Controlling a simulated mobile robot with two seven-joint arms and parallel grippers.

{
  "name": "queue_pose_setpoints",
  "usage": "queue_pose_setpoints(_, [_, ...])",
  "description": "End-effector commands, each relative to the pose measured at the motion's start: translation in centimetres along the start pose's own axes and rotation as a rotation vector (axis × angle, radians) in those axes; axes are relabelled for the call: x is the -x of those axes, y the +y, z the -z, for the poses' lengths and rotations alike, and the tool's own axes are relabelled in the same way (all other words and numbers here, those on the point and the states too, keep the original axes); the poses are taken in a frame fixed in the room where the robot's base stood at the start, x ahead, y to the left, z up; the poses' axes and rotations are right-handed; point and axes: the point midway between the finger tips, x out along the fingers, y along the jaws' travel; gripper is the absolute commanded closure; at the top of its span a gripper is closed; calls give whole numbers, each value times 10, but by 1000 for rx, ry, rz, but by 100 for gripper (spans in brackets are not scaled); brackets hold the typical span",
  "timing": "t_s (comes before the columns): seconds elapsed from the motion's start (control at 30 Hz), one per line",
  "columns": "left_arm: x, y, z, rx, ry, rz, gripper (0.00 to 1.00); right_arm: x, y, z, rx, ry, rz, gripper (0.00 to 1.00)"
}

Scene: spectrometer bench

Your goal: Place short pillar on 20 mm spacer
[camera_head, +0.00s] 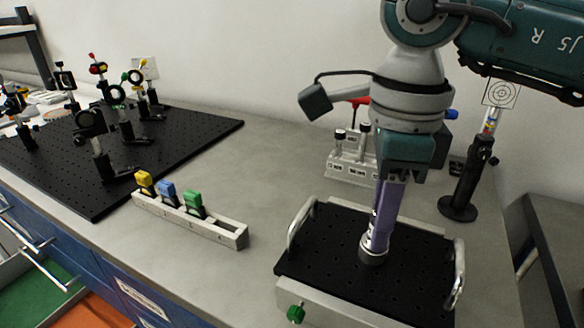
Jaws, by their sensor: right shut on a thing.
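My right gripper (380,228) reaches down from the upper right over a small black breadboard (425,285) with two metal handles. Its long purplish fingers are shut on the short pillar (376,238), a shiny metal post, mostly hidden between the fingers. The pillar is roughly upright. My left gripper is not in view.
A rack with yellow, blue and green tools (225,233) lies left of the small breadboard. A large breadboard (60,170) with optics stands at the far left. Behind my gripper are a grey tool holder (345,165) and a black post with a target (467,180). Bench between is clear.

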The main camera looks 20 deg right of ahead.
Motion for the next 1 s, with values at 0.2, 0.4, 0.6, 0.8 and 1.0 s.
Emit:
queue_pose_setpoints(0.2, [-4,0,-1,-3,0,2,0,-4,0,0,0,-1,0,100])
queue_pose_setpoints(0.4, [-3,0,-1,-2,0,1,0,-2,0,0,-1,0,0,55])
queue_pose_setpoints(0.6, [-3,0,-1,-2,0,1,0,-2,0,0,-1,0,0,44])
queue_pose_setpoints(0.8, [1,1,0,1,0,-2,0,2,0,0,-1,0,-1,44])
queue_pose_setpoints(1.0, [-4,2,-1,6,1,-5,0,30,-2,-1,0,-4,6,44])
